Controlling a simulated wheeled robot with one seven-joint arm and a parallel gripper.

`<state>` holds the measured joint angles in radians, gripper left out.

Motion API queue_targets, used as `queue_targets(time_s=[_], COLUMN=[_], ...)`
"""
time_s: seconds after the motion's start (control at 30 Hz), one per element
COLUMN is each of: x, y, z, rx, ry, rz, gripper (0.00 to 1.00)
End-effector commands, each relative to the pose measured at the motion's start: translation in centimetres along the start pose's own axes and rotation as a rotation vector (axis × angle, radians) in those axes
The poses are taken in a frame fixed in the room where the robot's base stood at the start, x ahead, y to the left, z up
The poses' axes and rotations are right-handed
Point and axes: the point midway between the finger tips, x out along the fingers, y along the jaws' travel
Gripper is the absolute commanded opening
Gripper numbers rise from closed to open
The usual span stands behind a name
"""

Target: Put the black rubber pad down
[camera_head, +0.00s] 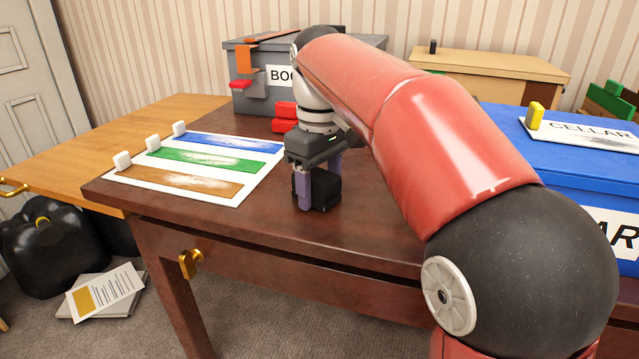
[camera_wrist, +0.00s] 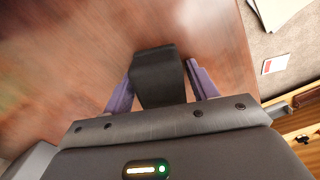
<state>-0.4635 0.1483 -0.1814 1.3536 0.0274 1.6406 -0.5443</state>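The black rubber pad (camera_head: 327,190) is a dark block between the two purple fingers of my gripper (camera_head: 318,185), low over the dark wooden table (camera_head: 240,215). In the wrist view the pad (camera_wrist: 160,78) fills the space between the fingers of my gripper (camera_wrist: 161,75), with both fingers against its sides. My gripper points down and is shut on the pad. I cannot tell whether the pad's underside touches the table top or hangs just above it. My arm hides part of the table to the right.
A white board (camera_head: 143,187) with blue, green and brown stripes lies left of my gripper; white blocks (camera_head: 122,161) stand along its edge. Red blocks (camera_head: 284,125) and a grey box (camera_head: 245,100) are behind. A blue box (camera_head: 560,180) is right. Table around the pad's front is clear.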

Motion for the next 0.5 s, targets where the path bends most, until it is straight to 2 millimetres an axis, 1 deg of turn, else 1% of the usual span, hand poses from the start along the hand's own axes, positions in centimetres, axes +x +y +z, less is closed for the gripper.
queue_targets(time_s=[0.03, 0.07, 0.33, 0.43, 0.5], x=[0.0, 0.0, -0.1, -0.8, -1.8], y=[0.0, 0.0, 0.0, 0.0, 0.1], z=[0.0, 0.0, 0.0, 0.0, -0.1], rx=[0.000, 0.000, 0.000, 0.000, 0.000], ry=[0.000, 0.000, 0.000, 0.000, 0.002], rz=[0.000, 0.000, 0.000, 0.000, 0.001], gripper=[0.65, 0.67, 0.67, 0.67, 0.67])
